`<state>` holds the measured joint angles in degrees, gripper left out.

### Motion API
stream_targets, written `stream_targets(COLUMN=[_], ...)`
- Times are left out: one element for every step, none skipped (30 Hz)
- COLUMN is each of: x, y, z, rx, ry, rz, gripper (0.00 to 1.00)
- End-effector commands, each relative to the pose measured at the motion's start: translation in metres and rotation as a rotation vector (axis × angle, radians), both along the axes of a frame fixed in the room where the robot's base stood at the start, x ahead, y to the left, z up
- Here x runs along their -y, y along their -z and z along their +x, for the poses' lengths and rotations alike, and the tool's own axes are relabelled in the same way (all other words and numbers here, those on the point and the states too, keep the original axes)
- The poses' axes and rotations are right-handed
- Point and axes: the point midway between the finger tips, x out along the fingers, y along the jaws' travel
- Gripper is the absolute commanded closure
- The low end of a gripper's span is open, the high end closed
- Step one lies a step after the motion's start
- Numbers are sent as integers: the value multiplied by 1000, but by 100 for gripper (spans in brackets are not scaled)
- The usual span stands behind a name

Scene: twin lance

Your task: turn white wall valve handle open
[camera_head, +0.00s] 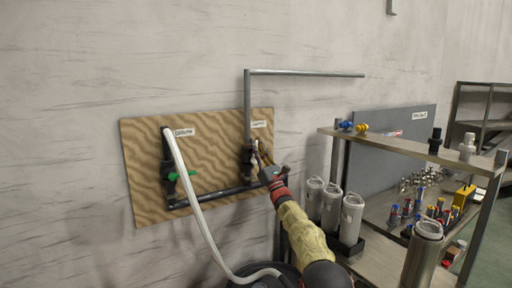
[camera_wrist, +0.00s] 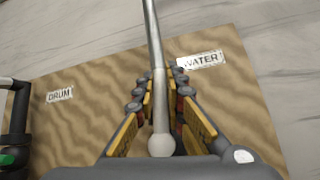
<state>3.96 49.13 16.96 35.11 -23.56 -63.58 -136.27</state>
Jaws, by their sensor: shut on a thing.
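The white valve handle (camera_wrist: 161,143) lies between the fingers of my gripper (camera_wrist: 161,88) in the wrist view, with its rounded white end toward the camera. My gripper (camera_head: 260,154) is shut on it at the wall board, under the right-hand label. In the head view the fingers and wrist hide most of the handle. The right-hand dark valve (camera_head: 247,158) sits below the upright metal pipe (camera_head: 247,98). The label above it reads WATER (camera_wrist: 201,60) in the wrist view.
A green-handled valve (camera_head: 173,176) with a white hose (camera_head: 190,193) is at the board's left, under the DRUM label (camera_wrist: 59,95). A dark horizontal pipe (camera_head: 222,193) joins the valves. Grey canisters (camera_head: 331,206) and a metal shelf (camera_head: 410,150) stand to the right.

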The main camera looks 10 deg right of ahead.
Motion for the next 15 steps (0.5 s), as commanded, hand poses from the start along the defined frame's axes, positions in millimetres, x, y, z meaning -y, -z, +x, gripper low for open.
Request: stream_targets(x=[0, 0, 0, 0, 0, 0, 0, 0, 0, 0, 0, 0, 0, 0, 0], y=[5, 5, 5, 6, 6, 6, 6, 6, 6, 5, 5, 4, 4, 3, 3], z=[1, 1, 1, 1, 1, 1, 1, 1, 1, 1, 1, 1, 1, 1, 1], rx=[-6, -6, -6, -6, -6, -6, -6, -7, -6, -6, -6, -5, -4, -4, -4], ry=[-1, 0, 0, 0, 0, 0, 0, -1, 0, 0, 0, 0, 0, 0, 0], rz=[0, 0, 0, 0, 0, 0, 0, 0, 0, 0, 0, 1, 1, 1, 0], gripper=[100, 100, 100, 100, 100, 100, 100, 87, 85, 83, 81, 79, 77, 76, 73])
